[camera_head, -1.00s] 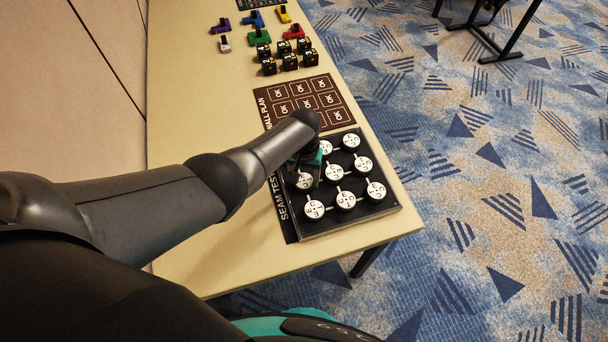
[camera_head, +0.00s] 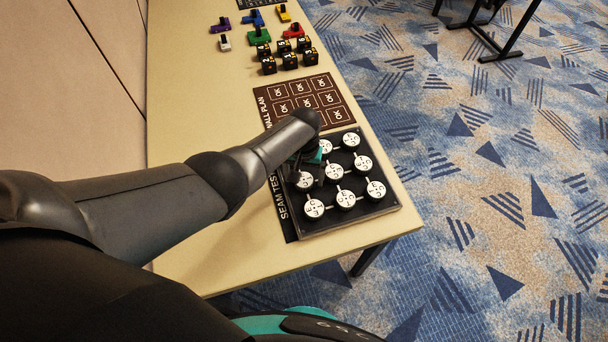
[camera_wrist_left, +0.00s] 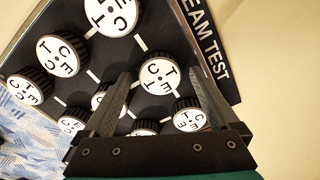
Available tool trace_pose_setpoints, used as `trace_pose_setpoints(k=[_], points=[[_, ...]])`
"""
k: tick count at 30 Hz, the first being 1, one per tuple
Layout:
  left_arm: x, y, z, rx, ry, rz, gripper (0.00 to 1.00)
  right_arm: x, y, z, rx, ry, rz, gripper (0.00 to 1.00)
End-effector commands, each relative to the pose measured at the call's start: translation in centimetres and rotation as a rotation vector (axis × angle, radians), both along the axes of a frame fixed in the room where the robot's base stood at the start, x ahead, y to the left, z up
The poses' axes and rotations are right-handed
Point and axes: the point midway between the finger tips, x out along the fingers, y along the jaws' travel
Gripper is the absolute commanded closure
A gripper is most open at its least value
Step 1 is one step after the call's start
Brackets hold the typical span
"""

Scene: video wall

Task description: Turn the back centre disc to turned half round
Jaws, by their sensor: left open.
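A black board (camera_head: 347,222) carries rows of round white-topped discs marked with letters, joined by white lines. The back centre disc (camera_head: 304,182), in the middle of the row beside the SEAM TEST label, is partly covered by my left gripper (camera_head: 306,172) in the head view. In the left wrist view, the same disc (camera_wrist_left: 160,75) shows between the two dark fingers of my open left gripper (camera_wrist_left: 160,74). The fingers flank it with gaps, and no grip shows. Whether the fingertips reach down around its rim, I cannot tell. My right gripper is not in view.
Neighbouring discs (camera_head: 314,209) stand close around the back centre one. A brown card (camera_head: 345,88) with OK squares lies beyond the board. Several black cubes (camera_head: 291,62) and coloured pieces (camera_head: 258,36) stand farther off. The tan table (camera_head: 210,110) is clear on the left.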

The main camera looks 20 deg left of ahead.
Motion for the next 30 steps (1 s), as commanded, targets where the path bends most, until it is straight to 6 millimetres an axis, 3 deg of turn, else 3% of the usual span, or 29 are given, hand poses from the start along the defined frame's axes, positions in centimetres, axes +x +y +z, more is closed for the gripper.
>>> trace_pose_setpoints(k=[5,10,21,30], points=[[0.0,0.0,0.2,0.000,0.001,0.000,0.06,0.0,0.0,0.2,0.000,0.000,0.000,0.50],[0.0,0.0,1.8,-0.001,-0.001,0.000,0.06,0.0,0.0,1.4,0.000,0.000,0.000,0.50],[0.0,0.0,8.8,-0.001,-0.003,-0.001,0.06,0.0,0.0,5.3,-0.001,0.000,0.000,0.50],[0.0,0.0,13.6,0.000,-0.001,0.000,0.06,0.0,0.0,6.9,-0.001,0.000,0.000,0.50]])
